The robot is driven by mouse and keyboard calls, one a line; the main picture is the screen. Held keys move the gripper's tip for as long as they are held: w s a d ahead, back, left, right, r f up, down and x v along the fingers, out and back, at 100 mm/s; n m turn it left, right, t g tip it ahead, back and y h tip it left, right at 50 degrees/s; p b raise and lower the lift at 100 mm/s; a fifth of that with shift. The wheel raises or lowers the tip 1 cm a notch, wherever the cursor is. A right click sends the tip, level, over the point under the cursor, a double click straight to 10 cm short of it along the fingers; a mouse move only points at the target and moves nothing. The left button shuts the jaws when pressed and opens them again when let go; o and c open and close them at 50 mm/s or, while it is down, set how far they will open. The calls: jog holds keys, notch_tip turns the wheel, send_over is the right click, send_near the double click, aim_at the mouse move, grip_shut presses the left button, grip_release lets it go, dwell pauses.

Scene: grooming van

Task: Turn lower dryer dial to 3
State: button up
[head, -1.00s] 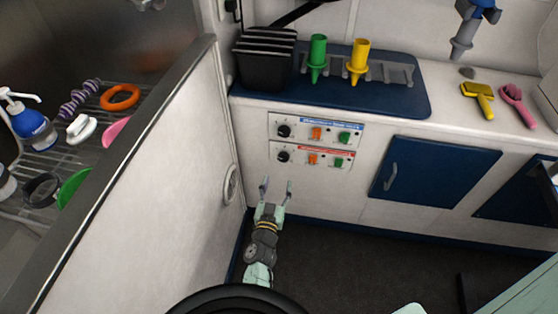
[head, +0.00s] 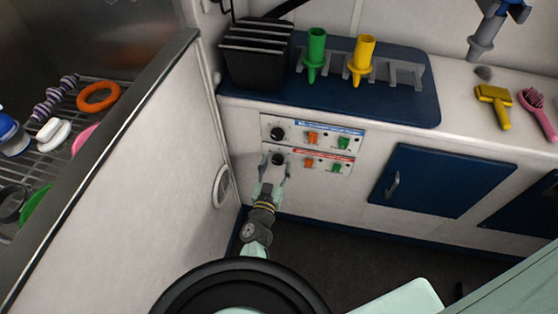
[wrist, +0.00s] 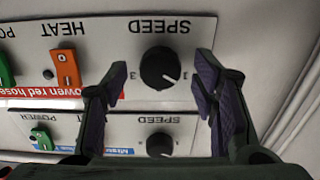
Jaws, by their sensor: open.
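The lower dryer dial (wrist: 158,68) is a black round knob under the word SPEED, upside down in the wrist view, on the white panel with a red label. A pale pointer mark on it seems to face the 1 side; a 3 is printed at its other side. In the head view the lower dial (head: 278,158) sits at the panel's left end. My gripper (wrist: 162,76) is open, its two fingers on either side of the dial with gaps visible. Contact cannot be seen. The upper dial (wrist: 160,145) is on the blue-labelled panel.
Orange heat switch (wrist: 66,70) and green power switch (head: 337,167) are on the lower panel, beside the dial. The blue cabinet door (head: 430,180) is to the right. A white partition wall (head: 160,180) stands close on the left.

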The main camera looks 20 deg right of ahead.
jog(key=shift+w+d, duration=0.1)
jog(key=shift+w, duration=0.05)
jog(key=shift+c, duration=0.2)
jog(key=c, duration=1.1)
jog(key=shift+c, duration=0.2)
